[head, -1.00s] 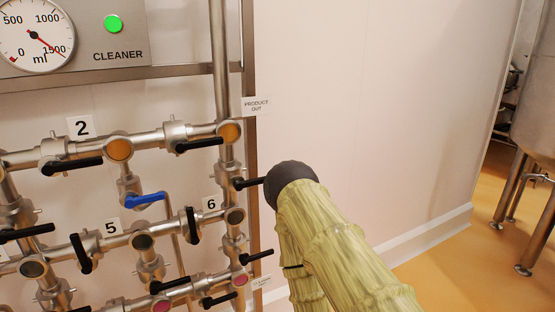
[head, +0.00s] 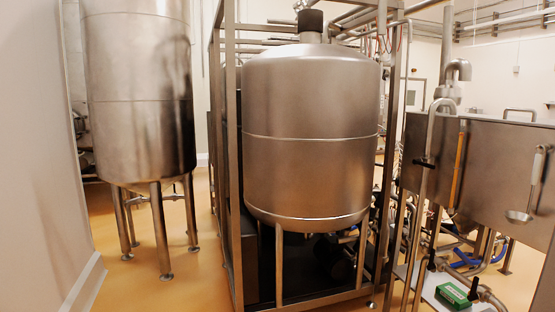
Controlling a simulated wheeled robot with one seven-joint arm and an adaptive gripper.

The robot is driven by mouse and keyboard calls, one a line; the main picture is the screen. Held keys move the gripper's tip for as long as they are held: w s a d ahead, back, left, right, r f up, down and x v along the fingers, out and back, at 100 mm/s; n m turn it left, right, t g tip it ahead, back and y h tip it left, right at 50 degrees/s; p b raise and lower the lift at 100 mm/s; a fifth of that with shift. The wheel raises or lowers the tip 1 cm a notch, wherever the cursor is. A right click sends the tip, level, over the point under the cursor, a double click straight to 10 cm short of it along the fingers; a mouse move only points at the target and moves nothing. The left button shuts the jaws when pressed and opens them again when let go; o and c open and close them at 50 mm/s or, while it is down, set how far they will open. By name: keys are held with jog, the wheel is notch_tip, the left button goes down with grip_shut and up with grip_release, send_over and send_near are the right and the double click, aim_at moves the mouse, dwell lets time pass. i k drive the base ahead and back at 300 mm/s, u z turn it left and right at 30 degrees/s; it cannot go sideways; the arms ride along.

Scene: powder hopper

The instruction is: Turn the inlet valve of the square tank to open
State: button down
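The square tank (head: 490,165) is a box-shaped steel tank at the right of the head view, cut off by the right edge. A bent steel pipe (head: 430,130) runs up its left side and hooks over its rim. A small black handle (head: 424,163) sits across this pipe near the tank's left edge. I cannot tell for sure whether it is the inlet valve, or whether it is open or closed. My gripper and arm are not in view.
A large round steel tank (head: 310,130) in a square metal frame (head: 232,170) fills the middle. Another round tank (head: 138,95) on legs stands at left. A green box (head: 453,295) lies on a white surface at lower right. Bare yellow floor (head: 195,275) shows at lower left.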

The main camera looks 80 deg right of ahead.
aim_at(415, 162)
jog(key=z, duration=3.15)
jog(key=i, duration=2.85)
jog(key=z, duration=1.1)
